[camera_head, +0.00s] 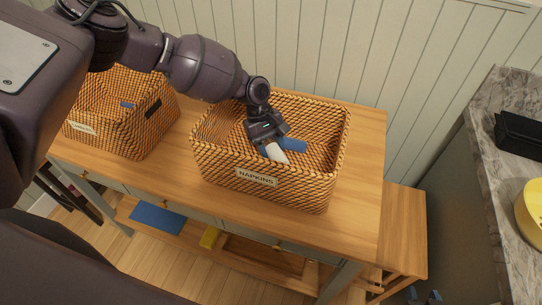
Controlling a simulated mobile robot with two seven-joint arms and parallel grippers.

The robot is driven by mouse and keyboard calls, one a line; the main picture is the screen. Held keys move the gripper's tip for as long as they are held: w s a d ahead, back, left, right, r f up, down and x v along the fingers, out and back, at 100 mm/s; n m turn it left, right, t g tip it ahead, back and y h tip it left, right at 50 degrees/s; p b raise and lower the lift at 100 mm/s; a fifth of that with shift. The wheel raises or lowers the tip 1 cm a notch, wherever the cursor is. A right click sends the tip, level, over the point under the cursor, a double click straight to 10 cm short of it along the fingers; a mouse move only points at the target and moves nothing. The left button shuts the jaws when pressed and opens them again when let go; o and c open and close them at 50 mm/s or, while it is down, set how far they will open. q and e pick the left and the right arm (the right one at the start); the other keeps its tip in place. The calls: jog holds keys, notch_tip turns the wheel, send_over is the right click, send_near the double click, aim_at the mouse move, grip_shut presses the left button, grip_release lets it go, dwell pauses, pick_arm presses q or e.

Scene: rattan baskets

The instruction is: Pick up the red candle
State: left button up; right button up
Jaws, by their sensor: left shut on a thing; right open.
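My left gripper (268,144) reaches down into the rattan basket labelled NAPKINS (209,166). It is shut on a white object (277,154), which looks short and rounded; its lower end is inside the basket. A blue piece (294,145) shows right beside the gripper; I cannot tell whether it is a finger or a separate thing. No red candle can be made out.
A second rattan basket (137,132) stands at the left on the wooden table (355,190), with a small blue thing inside. The lower shelf holds a blue flat item (158,218) and a yellow item (210,237). A marble counter (497,150) with a yellow bowl (533,205) is at right.

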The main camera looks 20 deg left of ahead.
pick_arm(q)
jog(key=shift+f, duration=0.6)
notch_tip(320, 180, down, 3)
jog(key=shift+r+p, duration=0.1)
jog(key=shift+p, duration=0.2)
jog(key=shift+f, duration=0.3)
jog(key=o, duration=1)
jog(key=shift+b, duration=0.3)
